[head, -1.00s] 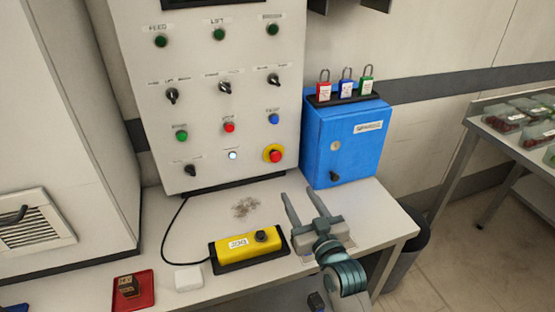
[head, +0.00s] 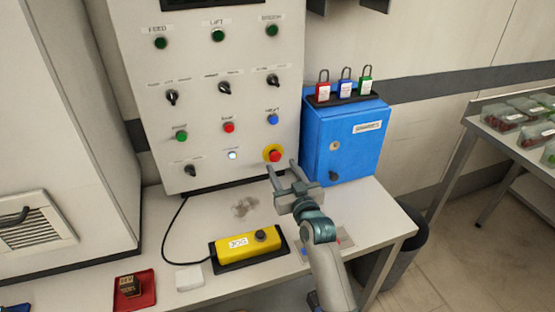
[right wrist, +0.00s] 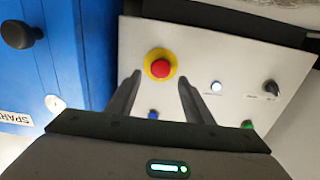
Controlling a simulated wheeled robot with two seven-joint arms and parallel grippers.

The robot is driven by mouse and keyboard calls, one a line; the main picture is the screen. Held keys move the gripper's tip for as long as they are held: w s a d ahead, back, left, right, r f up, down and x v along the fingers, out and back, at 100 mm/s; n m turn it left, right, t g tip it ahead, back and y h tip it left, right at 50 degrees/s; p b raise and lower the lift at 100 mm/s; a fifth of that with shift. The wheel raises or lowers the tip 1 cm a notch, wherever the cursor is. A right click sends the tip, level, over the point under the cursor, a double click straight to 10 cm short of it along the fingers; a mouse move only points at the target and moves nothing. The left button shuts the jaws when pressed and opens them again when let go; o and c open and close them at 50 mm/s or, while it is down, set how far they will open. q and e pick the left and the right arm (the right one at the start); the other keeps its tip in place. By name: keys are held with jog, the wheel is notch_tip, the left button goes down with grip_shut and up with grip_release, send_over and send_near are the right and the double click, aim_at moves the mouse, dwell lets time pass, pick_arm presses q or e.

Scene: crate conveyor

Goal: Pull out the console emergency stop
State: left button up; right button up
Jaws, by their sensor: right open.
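The emergency stop is a red mushroom button (head: 275,156) on a yellow ring, low at the right of the white console panel (head: 205,60). In the right wrist view the red button (right wrist: 160,68) sits beyond the fingertips, roughly in line with the gap between them. My right gripper (head: 281,168) is open and empty, just below and in front of the button in the head view. Its two fingers also show in the right wrist view (right wrist: 157,82), apart and not closed on the button. Whether a fingertip touches the panel cannot be told. My left gripper is out of view.
A blue cabinet (head: 343,140) with several padlocks on top stands right of the panel. A yellow pendant box (head: 217,240) with a cable lies on the table, near a red tray (head: 144,298) and a white block (head: 189,278). A white indicator (head: 232,155) is left of the button.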

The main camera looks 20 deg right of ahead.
aim_at(276, 158)
jog(key=w, duration=0.4)
jog(key=shift+a, duration=0.1)
jog(key=shift+w, duration=0.5)
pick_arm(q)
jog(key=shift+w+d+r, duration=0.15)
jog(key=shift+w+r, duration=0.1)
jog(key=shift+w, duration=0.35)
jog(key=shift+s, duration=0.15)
